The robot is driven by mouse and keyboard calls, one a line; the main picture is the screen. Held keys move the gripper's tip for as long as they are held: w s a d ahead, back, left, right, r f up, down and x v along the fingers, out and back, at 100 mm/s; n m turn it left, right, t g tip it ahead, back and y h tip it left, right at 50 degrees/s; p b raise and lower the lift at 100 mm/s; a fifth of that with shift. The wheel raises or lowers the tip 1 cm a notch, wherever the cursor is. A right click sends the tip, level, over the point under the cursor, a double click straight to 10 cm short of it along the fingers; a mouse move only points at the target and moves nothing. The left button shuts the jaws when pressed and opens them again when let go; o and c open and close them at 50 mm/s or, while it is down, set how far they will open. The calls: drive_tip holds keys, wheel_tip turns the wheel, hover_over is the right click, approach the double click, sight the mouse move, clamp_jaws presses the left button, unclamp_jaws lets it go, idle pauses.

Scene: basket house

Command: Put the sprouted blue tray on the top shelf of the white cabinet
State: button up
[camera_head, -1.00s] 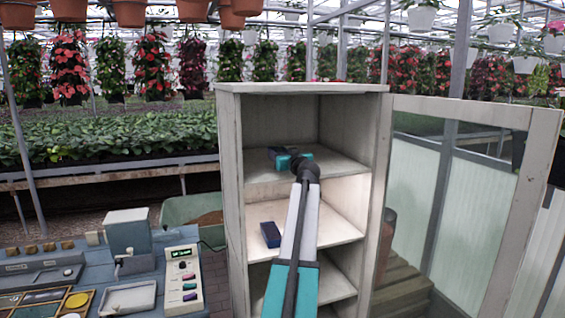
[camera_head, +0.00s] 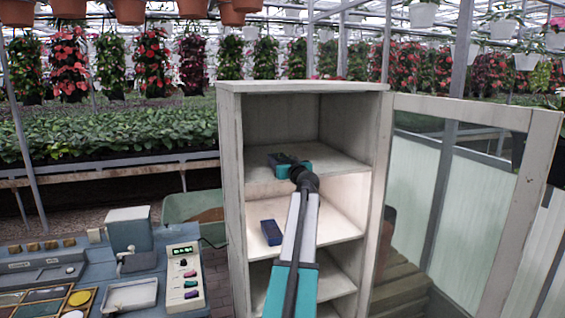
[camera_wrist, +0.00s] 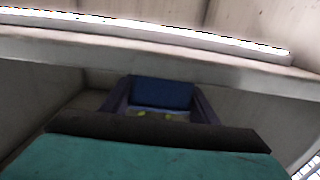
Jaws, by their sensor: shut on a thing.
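A small blue tray (camera_wrist: 162,93) is between my fingers in the wrist view, with small yellow-green specks at its near side. My gripper (camera_head: 279,160) is shut on it, inside the top compartment of the white cabinet (camera_head: 231,190). In the head view they are low over or at the top shelf (camera_head: 335,165); I cannot tell whether the tray touches the board. The held tray is hard to tell from the dark fingers there. The cabinet's glazed door (camera_head: 540,175) stands open to the right.
Another dark blue tray (camera_head: 271,232) lies on the shelf below. The top shelf is bare to the right of my gripper. A workbench (camera_head: 60,275) with instruments stands at the lower left. A green tub (camera_head: 185,210) is left of the cabinet.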

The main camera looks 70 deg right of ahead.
drive_tip(key=o, duration=1.2)
drive_tip(key=shift+r+p, duration=0.15)
drive_tip(key=shift+p, duration=0.15)
drive_tip(key=shift+s+a, duration=0.2)
drive_tip(key=shift+a, duration=0.05)
drive_tip(key=b+v, duration=0.4)
drive_tip(key=v, duration=0.7)
drive_tip(key=shift+s+a, duration=0.15)
